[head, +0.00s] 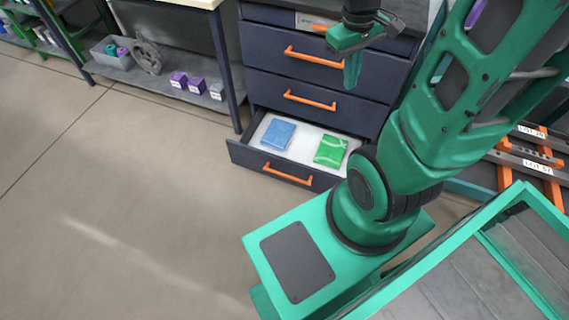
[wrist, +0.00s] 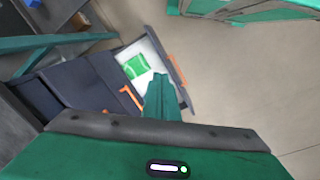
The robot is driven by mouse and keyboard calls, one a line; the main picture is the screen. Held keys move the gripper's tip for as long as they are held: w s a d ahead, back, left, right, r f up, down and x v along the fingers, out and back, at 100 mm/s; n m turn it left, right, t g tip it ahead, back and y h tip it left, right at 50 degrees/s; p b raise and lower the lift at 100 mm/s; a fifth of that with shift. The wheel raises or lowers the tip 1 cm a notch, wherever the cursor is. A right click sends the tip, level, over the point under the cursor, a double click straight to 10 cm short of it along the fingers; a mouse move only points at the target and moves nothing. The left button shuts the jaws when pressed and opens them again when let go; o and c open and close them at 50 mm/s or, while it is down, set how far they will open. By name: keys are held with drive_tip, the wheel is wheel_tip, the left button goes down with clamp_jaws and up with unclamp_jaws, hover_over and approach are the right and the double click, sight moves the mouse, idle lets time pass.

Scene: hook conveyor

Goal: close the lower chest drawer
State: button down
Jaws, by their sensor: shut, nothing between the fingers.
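The lower chest drawer (head: 247,158) is pulled out at the bottom of the dark blue chest (head: 262,87). It has an orange handle (head: 287,174) and a white inside. A blue packet (head: 277,134) and a green packet (head: 331,150) lie in it. The open drawer also shows in the wrist view (wrist: 154,48), with the green packet (wrist: 135,67). My gripper (head: 352,84) is shut and empty, fingers pointing down, above and behind the open drawer's front in the head view. In the wrist view, its fingers (wrist: 161,80) overlap the drawer. I see no contact.
A shelf (head: 190,97) with small purple boxes (head: 178,81) stands to the left. A rack with orange parts (head: 541,152) is at right. The floor (head: 130,190) left of the drawer is clear.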

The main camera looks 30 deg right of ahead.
drive_tip(key=w+a+f+n+h, duration=0.1)
drive_tip(key=w+a+f+n, duration=0.1)
drive_tip(key=w+f+n, duration=0.8)
drive_tip(key=w+a+f+n+h, duration=0.15)
drive_tip(key=w+f+n, duration=0.35)
drive_tip(key=f, duration=0.8)
drive_tip(key=a+f+n+t+y, duration=0.1)
drive_tip(key=a+f+n, duration=0.25)
drive_tip(key=f, duration=0.55)
drive_tip(key=a+f+n, duration=0.3)
drive_tip(key=f+n, duration=0.1)
drive_tip(key=f, duration=0.4)
drive_tip(key=a+f+n+t+y, duration=0.1)
drive_tip(key=a+f+n, duration=0.2)
drive_tip(key=f, duration=0.6)
drive_tip(key=w+d+f, duration=0.3)
drive_tip(key=d+f, duration=0.2)
drive_tip(key=f, duration=0.4)
drive_tip(key=shift+d+f, duration=0.25)
drive_tip(key=shift+d, duration=0.05)
drive_tip(key=shift+w+h, duration=0.1)
drive_tip(key=shift+h, duration=0.15)
